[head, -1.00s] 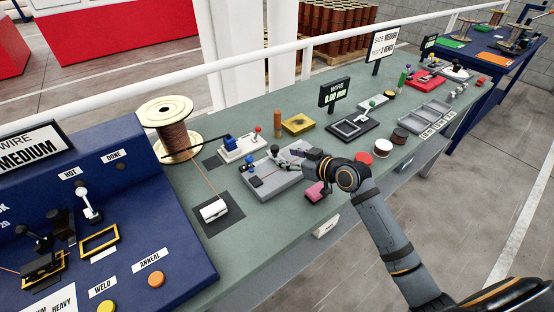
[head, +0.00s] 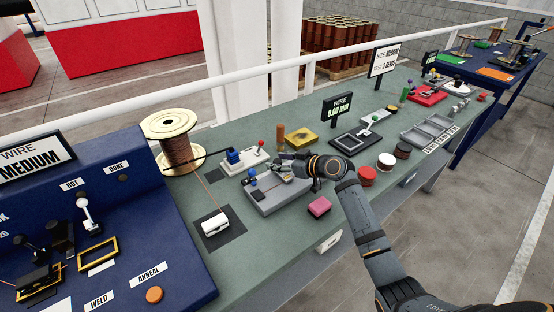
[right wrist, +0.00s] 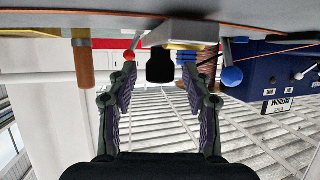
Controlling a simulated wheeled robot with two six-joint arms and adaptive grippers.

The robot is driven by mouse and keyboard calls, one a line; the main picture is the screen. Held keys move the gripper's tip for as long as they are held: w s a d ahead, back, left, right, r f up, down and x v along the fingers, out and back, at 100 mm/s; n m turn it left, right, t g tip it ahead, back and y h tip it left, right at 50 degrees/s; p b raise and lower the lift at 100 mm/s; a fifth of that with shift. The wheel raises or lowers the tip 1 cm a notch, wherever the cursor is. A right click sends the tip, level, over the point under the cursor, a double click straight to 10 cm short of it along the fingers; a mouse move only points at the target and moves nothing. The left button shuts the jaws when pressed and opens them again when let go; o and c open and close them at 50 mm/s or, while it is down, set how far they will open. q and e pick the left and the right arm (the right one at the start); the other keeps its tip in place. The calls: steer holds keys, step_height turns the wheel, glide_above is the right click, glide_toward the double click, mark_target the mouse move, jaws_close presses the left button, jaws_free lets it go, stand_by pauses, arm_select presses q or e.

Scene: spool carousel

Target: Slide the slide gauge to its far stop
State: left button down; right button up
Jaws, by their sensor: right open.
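A low grey block (head: 286,198) with a blue ball-topped lever (head: 252,172) and a small dark piece on top sits mid-bench. I take it for the slide gauge, but cannot be sure. My right gripper (head: 279,170) reaches over its far right part, fingers pointing left. In the right wrist view the gripper (right wrist: 160,98) is open and empty. A black knob-like piece (right wrist: 160,65) shows between and beyond its fingertips. The blue ball (right wrist: 232,76) is beside the right finger, apart from it. Contact with the block is hidden in the head view. My left gripper is not in view.
A blue-and-white device (head: 243,158) with a red knob stands behind the block. A brown cylinder (head: 281,136) and a yellow block (head: 301,138) are near it. A pink block (head: 319,206) lies in front. A wire spool (head: 176,145) and a blue panel (head: 130,190) are left.

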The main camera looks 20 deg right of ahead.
steer(key=shift+w+a+f, duration=0.25)
steer(key=shift+w+a, duration=0.05)
steer(key=shift+w, duration=0.05)
steer(key=shift+c, duration=0.4)
jaws_close()
